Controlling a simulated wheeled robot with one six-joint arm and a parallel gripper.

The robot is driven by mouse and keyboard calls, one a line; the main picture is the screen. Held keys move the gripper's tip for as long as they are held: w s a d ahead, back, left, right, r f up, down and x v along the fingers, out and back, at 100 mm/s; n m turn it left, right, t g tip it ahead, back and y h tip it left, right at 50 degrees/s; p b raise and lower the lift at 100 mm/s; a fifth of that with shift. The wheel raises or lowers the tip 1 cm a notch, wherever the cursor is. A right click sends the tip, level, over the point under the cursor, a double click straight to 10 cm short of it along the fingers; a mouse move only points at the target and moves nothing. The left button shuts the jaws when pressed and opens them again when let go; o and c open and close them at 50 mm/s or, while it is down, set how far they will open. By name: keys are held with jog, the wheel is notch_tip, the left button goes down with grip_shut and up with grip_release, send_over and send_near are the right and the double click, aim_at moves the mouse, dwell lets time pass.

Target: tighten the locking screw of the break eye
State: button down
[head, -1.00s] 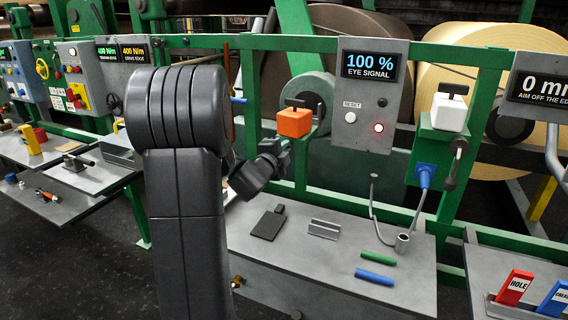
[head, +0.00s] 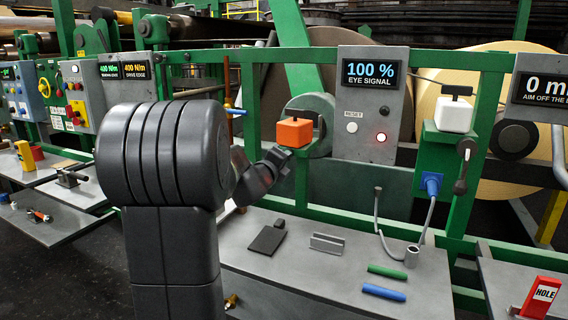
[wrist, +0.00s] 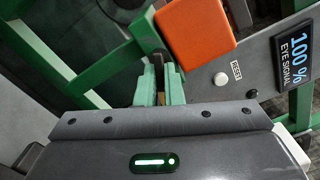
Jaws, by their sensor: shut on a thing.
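The orange block (head: 295,132) sits on the green rail, with a black T-shaped handle (head: 295,112) on top. It also shows at the top of the wrist view (wrist: 196,36). My gripper (head: 280,157) is just below and left of the block in the head view. In the wrist view my gripper's pale green fingers (wrist: 161,80) are close together on a narrow dark part (wrist: 172,84) beside the block's lower left edge. Most of that part is hidden, so I cannot tell if it is the locking screw. The display (head: 371,73) reads 100 % EYE SIGNAL.
A white block (head: 454,115) stands further right. The grey table (head: 330,275) below holds a black plate, a metal bracket and green and blue sticks.

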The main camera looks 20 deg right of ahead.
jog(key=shift+f, duration=0.1)
dwell(0.3)
jog(key=c, duration=1.6)
grip_release()
jog(key=shift+o, duration=0.2)
jog(key=v, duration=1.4)
jog(key=shift+w+d, duration=0.1)
jog(key=x, duration=1.3)
jog(key=shift+w+d, duration=0.2)
jog(key=shift+d, duration=0.1)
jog(key=shift+a, duration=0.1)
jog(key=n+p, duration=0.3)
jog(key=p, duration=0.1)
jog(key=n+p, duration=0.3)
jog(key=p, duration=0.1)
jog(key=n+p, duration=0.3)
jog(key=p, duration=0.1)
jog(key=shift+r, duration=0.4)
